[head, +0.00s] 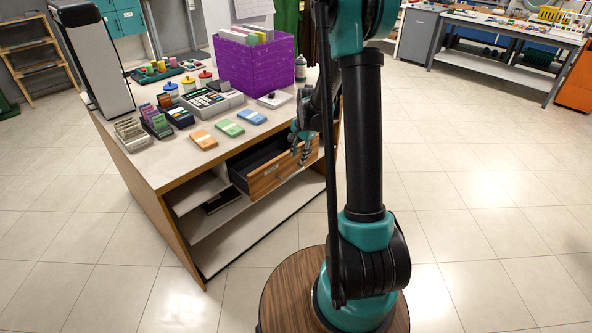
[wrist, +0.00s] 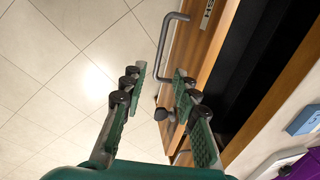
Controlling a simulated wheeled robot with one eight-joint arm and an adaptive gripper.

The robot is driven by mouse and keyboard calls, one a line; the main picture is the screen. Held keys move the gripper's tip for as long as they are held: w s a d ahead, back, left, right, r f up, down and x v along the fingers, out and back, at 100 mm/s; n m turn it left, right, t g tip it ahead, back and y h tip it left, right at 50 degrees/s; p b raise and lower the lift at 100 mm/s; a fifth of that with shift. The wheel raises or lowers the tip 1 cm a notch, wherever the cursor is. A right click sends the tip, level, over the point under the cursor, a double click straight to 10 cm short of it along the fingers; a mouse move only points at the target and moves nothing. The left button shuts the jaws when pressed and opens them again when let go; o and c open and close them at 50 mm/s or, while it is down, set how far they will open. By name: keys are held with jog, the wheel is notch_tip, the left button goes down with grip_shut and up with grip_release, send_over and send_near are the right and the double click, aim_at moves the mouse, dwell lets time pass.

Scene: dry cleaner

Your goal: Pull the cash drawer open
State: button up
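The cash drawer (head: 272,178) sits under the counter top and stands partly open, its dark inside showing. In the wrist view its wooden front (wrist: 205,47) runs slantwise at the right, with the dark inside beyond. A grey bar handle (wrist: 164,42) stands out from that front. My gripper (head: 302,152) is at the right part of the drawer front. In the wrist view my gripper (wrist: 160,72) is open, its fingers apart. The lower end of the handle shows between the fingertips, nearer the right one. I cannot tell whether they touch.
The counter (head: 165,172) carries a cash register (head: 212,101), a purple box (head: 258,66) and several coloured card stacks (head: 229,128). Open shelves (head: 240,222) lie below the drawer. The tiled floor (head: 470,190) to the right is clear.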

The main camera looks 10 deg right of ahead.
jog(key=f, duration=0.3)
jog(key=w+f, duration=0.1)
jog(key=f, duration=0.1)
jog(key=a+f, duration=0.1)
jog(key=f, duration=0.2)
jog(key=shift+w+f, duration=0.15)
jog(key=shift+f, duration=0.15)
grip_shut()
